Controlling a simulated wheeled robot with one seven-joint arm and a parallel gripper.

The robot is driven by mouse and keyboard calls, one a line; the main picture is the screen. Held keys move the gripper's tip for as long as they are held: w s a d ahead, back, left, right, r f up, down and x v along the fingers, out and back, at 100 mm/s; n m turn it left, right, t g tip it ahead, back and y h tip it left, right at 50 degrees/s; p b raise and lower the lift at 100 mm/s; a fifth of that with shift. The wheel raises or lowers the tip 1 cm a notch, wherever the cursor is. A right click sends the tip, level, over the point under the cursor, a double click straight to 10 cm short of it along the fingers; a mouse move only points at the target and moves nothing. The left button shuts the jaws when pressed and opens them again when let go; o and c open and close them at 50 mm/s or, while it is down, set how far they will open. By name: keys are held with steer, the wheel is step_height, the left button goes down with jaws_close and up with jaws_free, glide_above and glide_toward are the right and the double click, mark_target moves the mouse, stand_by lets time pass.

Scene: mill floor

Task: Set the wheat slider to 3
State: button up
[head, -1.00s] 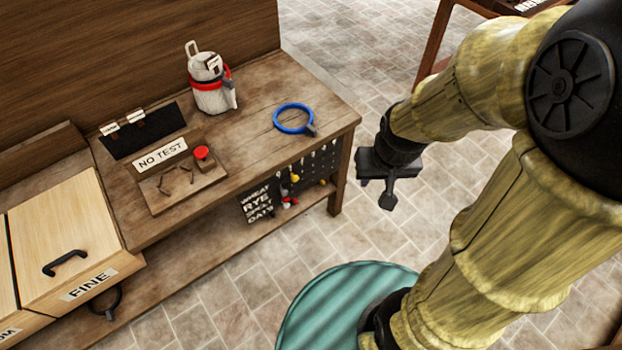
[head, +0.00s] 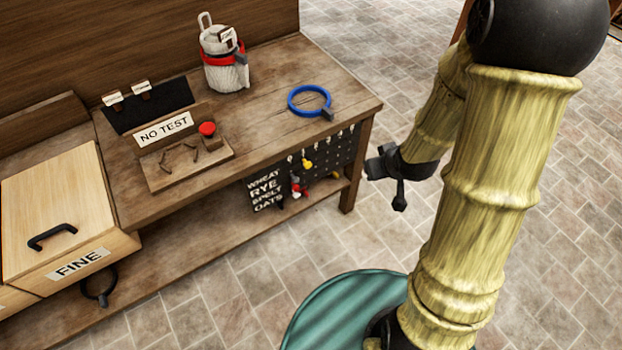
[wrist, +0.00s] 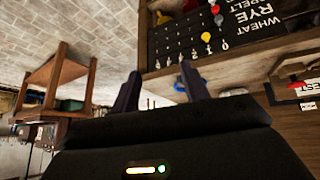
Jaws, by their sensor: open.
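The slider panel (head: 340,157) is a dark board on the bench's front, with a label plate (head: 266,191) reading WHEAT, RYE, SPELT, OATS. A yellow knob (head: 307,164) sits near the top row, beside the WHEAT end; its exact setting is too small to tell. Red and white knobs (head: 296,187) sit lower. In the wrist view the panel (wrist: 176,35) appears inverted, with the yellow knob (wrist: 206,37) near a row of numbers. My gripper (head: 374,166) is open and empty, right of the panel and apart from it. Its two fingers (wrist: 160,72) point towards the panel's edge.
On the bench top (head: 270,120) stand a white canister (head: 226,75) with a red band, a blue ring (head: 309,100) and a NO TEST board with a red button (head: 207,129). A FINE drawer box (head: 60,215) is left. Tiled floor (head: 560,200) is open at right.

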steer(key=a+f+t+y+b, duration=0.3)
steer(key=f+t+y+b, duration=0.1)
steer(key=f+b, duration=0.5)
steer(key=w+a+f+t+y+b, duration=0.1)
steer(key=a+f+t+y+b, duration=0.3)
steer(key=f+b, duration=0.5)
step_height(320, 180, down, 5)
steer(key=shift+w+f+y, duration=0.1)
steer(key=shift+w+y, duration=0.15)
steer(key=shift+y, duration=0.25)
steer(key=shift+w+a+b, duration=0.15)
steer(key=shift+a+b, duration=0.05)
steer(key=shift+b, duration=0.2)
steer(key=b, duration=0.8)
glide_toward(309, 166)
steer(key=x, duration=0.9)
steer(key=shift+b, duration=0.4)
